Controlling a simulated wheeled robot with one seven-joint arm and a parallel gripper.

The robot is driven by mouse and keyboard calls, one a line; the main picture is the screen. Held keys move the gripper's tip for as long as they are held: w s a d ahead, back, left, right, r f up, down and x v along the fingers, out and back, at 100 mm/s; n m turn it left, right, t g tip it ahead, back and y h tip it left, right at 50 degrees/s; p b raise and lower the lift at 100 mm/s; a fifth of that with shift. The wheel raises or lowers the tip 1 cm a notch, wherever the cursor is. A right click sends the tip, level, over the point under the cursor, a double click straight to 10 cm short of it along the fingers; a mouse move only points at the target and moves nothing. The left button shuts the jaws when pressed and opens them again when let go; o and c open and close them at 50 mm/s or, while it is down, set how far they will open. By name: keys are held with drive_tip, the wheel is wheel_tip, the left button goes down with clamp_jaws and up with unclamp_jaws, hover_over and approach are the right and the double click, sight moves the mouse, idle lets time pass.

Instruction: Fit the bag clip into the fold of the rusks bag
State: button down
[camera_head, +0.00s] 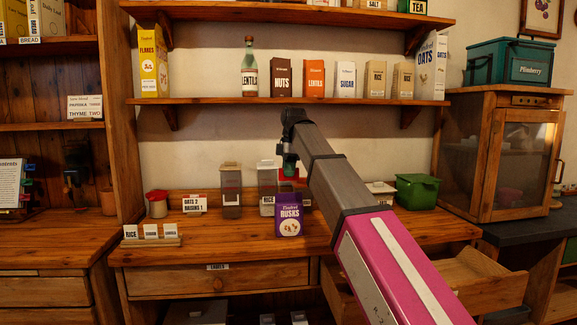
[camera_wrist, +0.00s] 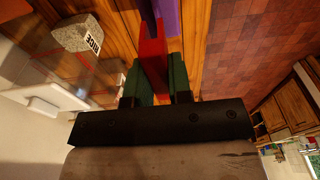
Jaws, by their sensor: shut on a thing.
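The purple rusks bag (camera_head: 289,221) stands upright near the front of the wooden counter, label facing out. My gripper (camera_head: 289,166) is above it and points down. In the wrist view, my gripper's green fingers (camera_wrist: 154,80) are shut on the red bag clip (camera_wrist: 152,52). A dark strip lies at the clip's far end, and a purple strip of the rusks bag (camera_wrist: 169,14) shows beside it. I cannot tell whether the clip touches the bag or sits in its fold. In the head view the clip is hard to separate from red shapes behind my gripper.
Clear canisters (camera_head: 231,192) stand behind the bag to the left. A green tub (camera_head: 416,191) stands to the right. Small label cards on a stand (camera_head: 152,236) are at the front left. A drawer (camera_head: 480,283) is open at the lower right. The counter left of the bag is mostly clear.

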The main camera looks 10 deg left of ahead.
sight(289, 178)
drive_tip(key=shift+f, duration=1.6)
drive_tip(key=shift+f, duration=1.75)
drive_tip(key=c, duration=1)
unclamp_jaws()
drive_tip(key=shift+o, duration=0.2)
drive_tip(key=shift+r, duration=0.15)
